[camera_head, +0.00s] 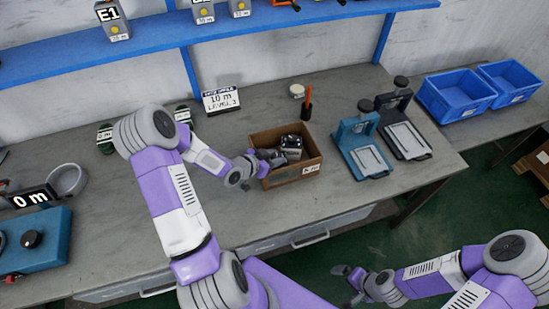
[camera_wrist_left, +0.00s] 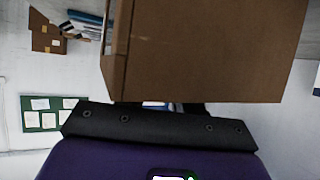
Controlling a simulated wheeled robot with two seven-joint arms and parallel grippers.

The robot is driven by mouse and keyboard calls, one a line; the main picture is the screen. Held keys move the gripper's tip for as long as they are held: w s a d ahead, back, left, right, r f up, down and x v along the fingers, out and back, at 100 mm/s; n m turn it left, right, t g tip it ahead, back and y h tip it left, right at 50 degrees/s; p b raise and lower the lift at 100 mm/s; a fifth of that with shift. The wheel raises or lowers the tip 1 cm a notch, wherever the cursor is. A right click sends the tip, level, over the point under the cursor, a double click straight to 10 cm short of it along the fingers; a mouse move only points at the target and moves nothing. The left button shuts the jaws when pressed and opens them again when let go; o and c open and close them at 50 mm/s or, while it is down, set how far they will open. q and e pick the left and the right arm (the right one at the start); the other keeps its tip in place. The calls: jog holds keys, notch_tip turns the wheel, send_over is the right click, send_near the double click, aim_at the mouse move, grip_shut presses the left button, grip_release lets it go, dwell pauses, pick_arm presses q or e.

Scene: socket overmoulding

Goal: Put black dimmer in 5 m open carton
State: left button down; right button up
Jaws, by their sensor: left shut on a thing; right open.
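The open brown carton (camera_head: 292,179) stands on the grey bench, with a small white label whose text is too small to read surely. A dark and grey device (camera_head: 291,146) sits inside it; I cannot tell whether it is the black dimmer. My left gripper (camera_head: 264,163) is at the carton's left wall and appears shut on that wall. In the left wrist view the carton (camera_wrist_left: 205,50) fills the upper middle and hides the fingertips. My right gripper (camera_head: 350,279) is open and empty in front of the bench, low in the head view.
A teal device (camera_head: 362,146) and a black device (camera_head: 404,127) with pale plates stand right of the carton. Blue bins (camera_head: 455,97) are further right. The bench front is clear.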

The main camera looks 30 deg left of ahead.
pick_arm(q)
jog(key=shift+f, duration=0.1)
jog(key=c, duration=1)
grip_release()
jog(key=shift+c, duration=0.2)
jog(key=shift+r, duration=0.3)
jog(key=p+v, duration=0.2)
jog(key=v, duration=1)
jog(key=shift+f+p, duration=0.15)
jog(key=shift+p, duration=0.15)
jog(key=shift+d, duration=0.1)
